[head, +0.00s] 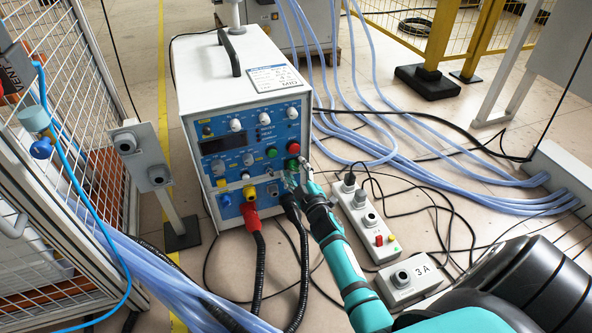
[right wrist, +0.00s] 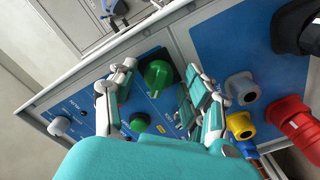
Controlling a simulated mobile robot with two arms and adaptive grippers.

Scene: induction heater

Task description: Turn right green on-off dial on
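The induction heater (head: 245,70) is a white box with a blue control panel (head: 222,132) facing me. A large green dial (right wrist: 158,75) on a dark plate shows plainly in the right wrist view, near the panel's edge. A smaller green knob (right wrist: 139,121) is close to it. My right gripper (right wrist: 160,70) is open, with one finger on each side of the large green dial. I cannot tell whether the fingers touch it. In the head view my right gripper (head: 304,183) is at the panel's right side and covers part of it. My left gripper is not in view.
A grey switch box (head: 357,205) lies on the floor to the right. Blue hoses (head: 375,150) run behind it. A wire cage (head: 70,110) stands at left.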

